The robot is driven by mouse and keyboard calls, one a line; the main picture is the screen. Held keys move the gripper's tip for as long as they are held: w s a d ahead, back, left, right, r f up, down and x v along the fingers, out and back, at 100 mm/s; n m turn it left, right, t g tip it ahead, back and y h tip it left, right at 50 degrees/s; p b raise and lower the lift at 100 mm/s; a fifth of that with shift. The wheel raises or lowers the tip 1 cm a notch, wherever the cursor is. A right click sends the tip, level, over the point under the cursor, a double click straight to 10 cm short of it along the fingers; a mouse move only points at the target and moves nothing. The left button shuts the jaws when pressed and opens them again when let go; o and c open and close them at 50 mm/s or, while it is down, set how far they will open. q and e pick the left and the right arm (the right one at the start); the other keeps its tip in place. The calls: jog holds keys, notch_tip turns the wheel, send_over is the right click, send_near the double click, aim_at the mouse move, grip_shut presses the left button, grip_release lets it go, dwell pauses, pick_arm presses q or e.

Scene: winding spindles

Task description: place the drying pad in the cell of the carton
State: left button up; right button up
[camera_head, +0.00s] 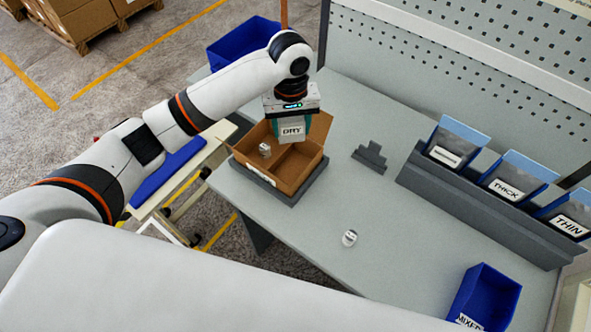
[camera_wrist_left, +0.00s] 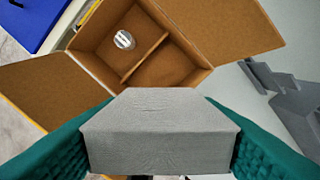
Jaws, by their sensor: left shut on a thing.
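The drying pad (camera_head: 291,131) is a grey block with a label reading DRY. My left gripper (camera_head: 292,128) is shut on it, with teal fingers on both sides, and holds it above the carton. In the left wrist view the pad (camera_wrist_left: 160,130) fills the lower middle between the fingers. The open brown carton (camera_head: 265,178) sits on a dark grey base on the table. A divider (camera_wrist_left: 146,58) splits it into cells. One cell holds a small silvery spindle piece (camera_wrist_left: 124,40); the other cell (camera_wrist_left: 170,68) looks empty, though the pad hides part of it. My right gripper is not seen.
A small silvery part (camera_head: 349,238) stands on the table (camera_head: 330,210). A grey stepped block (camera_head: 370,157) lies right of the carton. A rack of labelled bins (camera_head: 505,187) and a blue MIXED bin (camera_head: 484,298) are at the right. The carton flaps stand open.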

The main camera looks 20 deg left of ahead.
aim_at(292, 135)
pick_arm(q)
jog(key=f+b, duration=0.3)
jog(key=f, duration=0.3)
jog(key=shift+w+b, duration=0.2)
jog(key=shift+b, duration=0.1)
notch_tip(292, 135, down, 6)
jog(key=shift+p, duration=0.65)
jog(key=shift+f+p, duration=0.3)
jog(key=shift+f, duration=1.75)
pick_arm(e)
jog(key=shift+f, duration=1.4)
pick_arm(q)
jog(key=o, duration=0.7)
jog(key=shift+f, duration=0.15)
notch_tip(292, 135, up, 12)
jog(key=shift+r+b, duration=0.2)
jog(key=shift+b, duration=0.6)
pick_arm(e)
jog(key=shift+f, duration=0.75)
